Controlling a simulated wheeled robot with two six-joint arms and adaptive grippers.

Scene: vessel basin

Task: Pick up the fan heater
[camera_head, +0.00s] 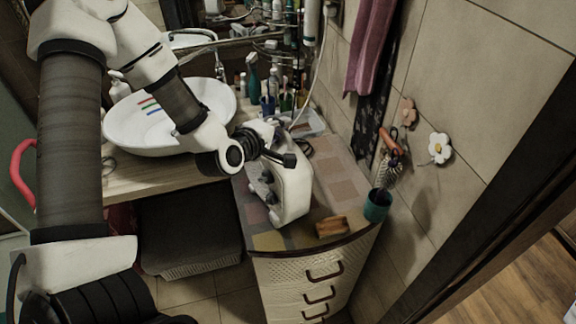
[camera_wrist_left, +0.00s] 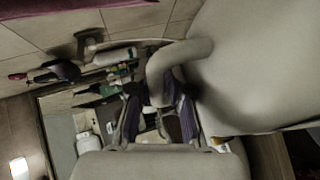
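The fan heater (camera_head: 292,193) is a white box with knobs on its front, standing upright on the cabinet top in the head view. In the wrist view its pale body (camera_wrist_left: 245,65) fills the right side, with a curved handle on it. My left gripper (camera_head: 277,148) is at the top of the heater, by the handle. In the wrist view the fingers of the left gripper (camera_wrist_left: 158,115) are apart, with the handle's end between them and gaps showing beside it. The head view partly hides the handle behind the gripper. My right gripper is not in view.
A white basin (camera_head: 150,137) stands left of the heater. Bottles and cups crowd the counter behind. A wooden block (camera_head: 332,226) and a teal cup (camera_head: 377,205) with tools are at the cabinet's (camera_head: 345,190) right. The tiled wall closes off the right side.

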